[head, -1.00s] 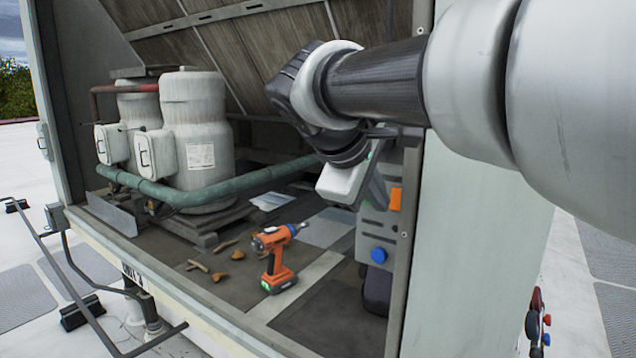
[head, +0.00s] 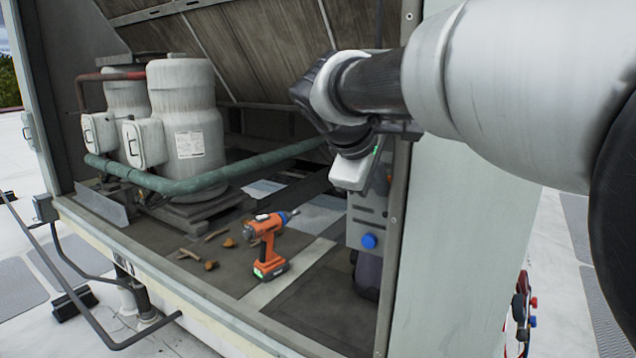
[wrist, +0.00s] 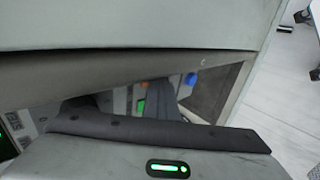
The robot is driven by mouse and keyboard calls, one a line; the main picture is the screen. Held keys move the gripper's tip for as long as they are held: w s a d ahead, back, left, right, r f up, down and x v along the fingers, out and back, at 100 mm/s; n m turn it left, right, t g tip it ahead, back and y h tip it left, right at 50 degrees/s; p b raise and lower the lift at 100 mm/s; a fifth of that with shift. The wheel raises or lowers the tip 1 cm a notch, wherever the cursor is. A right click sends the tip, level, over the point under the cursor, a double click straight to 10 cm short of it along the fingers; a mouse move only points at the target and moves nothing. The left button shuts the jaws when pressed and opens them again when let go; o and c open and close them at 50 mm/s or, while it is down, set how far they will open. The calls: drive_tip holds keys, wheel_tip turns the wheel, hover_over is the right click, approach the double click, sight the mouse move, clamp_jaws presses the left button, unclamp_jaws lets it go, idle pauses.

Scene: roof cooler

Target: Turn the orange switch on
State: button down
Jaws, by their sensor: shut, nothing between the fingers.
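A grey control panel (head: 366,222) is mounted inside the right side of the cooler cabinet, with a blue knob (head: 369,241) on its lower part. My gripper is shut and empty, close in front of that upper panel; contact cannot be told. The wrist view shows my dark fingers (wrist: 150,105), a green patch (wrist: 141,106) beside them and the blue knob (wrist: 191,78).
The cabinet post (head: 397,230) stands close beside my arm. An orange drill (head: 264,245) stands on the cabinet floor near several small brown pieces. White tanks (head: 188,130) and a green pipe (head: 190,186) are at the left.

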drive_tip(key=shift+d, duration=0.1)
drive_tip(key=shift+w+r+p, duration=0.1)
drive_tip(key=shift+r+p, duration=0.55)
drive_tip(key=shift+r, duration=0.2)
